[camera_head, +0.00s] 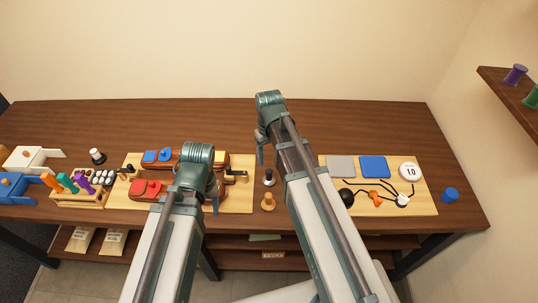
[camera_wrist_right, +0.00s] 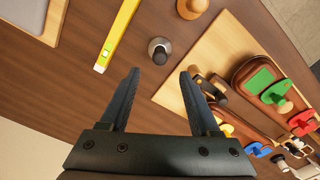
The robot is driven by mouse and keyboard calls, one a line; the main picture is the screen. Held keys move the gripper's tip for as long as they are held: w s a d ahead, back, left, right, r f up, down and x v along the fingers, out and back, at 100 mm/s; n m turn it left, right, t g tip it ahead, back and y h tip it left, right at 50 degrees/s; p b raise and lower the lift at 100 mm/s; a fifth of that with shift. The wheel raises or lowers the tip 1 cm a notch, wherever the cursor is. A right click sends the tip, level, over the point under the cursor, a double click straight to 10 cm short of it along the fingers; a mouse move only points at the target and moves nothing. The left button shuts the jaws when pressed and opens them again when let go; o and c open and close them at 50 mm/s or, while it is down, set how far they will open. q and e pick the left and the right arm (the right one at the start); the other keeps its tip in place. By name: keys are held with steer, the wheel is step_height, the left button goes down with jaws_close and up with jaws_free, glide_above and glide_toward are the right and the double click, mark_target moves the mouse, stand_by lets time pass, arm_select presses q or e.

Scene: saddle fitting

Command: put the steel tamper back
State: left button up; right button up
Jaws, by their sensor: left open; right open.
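The steel tamper (camera_head: 269,178), with a dark knob and a pale metal base, stands upright on the bare table between the two wooden boards. In the right wrist view the tamper (camera_wrist_right: 159,50) is just beyond the gap between the fingertips, untouched. My right gripper (camera_wrist_right: 160,76) is open and empty; in the head view its fingers (camera_head: 260,150) show only partly beside the arm. My left gripper (camera_head: 216,203) is over the left board, mostly hidden by its own arm; nothing is seen in it.
The left board (camera_head: 238,201) carries brown saddles with coloured blocks. The right board (camera_head: 424,203) holds pads, a dial and cables. A yellow level (camera_wrist_right: 118,35) lies near the tamper. The back of the table is clear.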

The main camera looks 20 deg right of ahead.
arm_select(q)
step_height(320, 180, up, 2)
steer(key=shift+r+p, duration=0.1)
steer(key=shift+p, duration=0.45)
arm_select(e)
steer(key=s+a+r+n+h, duration=0.1)
steer(key=s+a+r, duration=0.1)
steer(key=s+a, duration=0.8)
steer(key=s, duration=0.4)
steer(key=shift+s+a, duration=0.15)
steer(key=shift+a, duration=0.1)
steer(key=shift+r, duration=0.1)
arm_select(q)
step_height(320, 180, down, 4)
steer(key=b, duration=0.4)
arm_select(e)
step_height(320, 180, down, 4)
